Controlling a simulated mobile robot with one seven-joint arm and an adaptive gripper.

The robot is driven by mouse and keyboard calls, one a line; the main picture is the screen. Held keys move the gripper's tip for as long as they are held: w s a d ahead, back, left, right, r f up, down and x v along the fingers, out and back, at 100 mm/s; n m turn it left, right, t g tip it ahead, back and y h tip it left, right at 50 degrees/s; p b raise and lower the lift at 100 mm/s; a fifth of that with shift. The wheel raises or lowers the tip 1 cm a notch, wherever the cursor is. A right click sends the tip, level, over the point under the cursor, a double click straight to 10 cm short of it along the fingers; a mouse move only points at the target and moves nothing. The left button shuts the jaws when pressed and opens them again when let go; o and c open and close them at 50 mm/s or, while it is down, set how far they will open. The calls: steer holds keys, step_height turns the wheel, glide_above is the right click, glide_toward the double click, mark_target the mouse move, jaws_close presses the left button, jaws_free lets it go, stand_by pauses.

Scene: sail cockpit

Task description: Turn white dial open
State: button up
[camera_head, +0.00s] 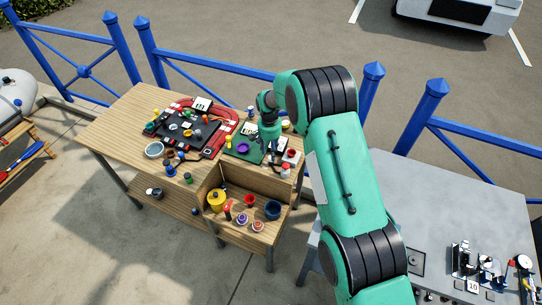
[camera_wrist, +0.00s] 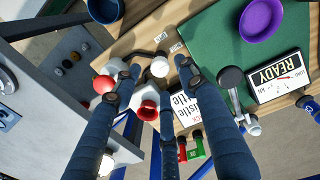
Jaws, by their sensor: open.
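A small white round knob (camera_wrist: 160,67), which looks like the white dial, shows in the wrist view between my fingertips, near the wooden table edge. In the head view my gripper (camera_head: 268,143) points down over the right part of the wooden table, and the knob cannot be made out there.
Close to the fingers are a red-and-white part (camera_wrist: 147,108), a label card (camera_wrist: 184,108) and a black lever (camera_wrist: 232,80). A grey table (camera_head: 440,210) stands right.

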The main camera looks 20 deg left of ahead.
steer(key=shift+d+f, duration=0.1)
steer(key=shift+f, duration=1.75)
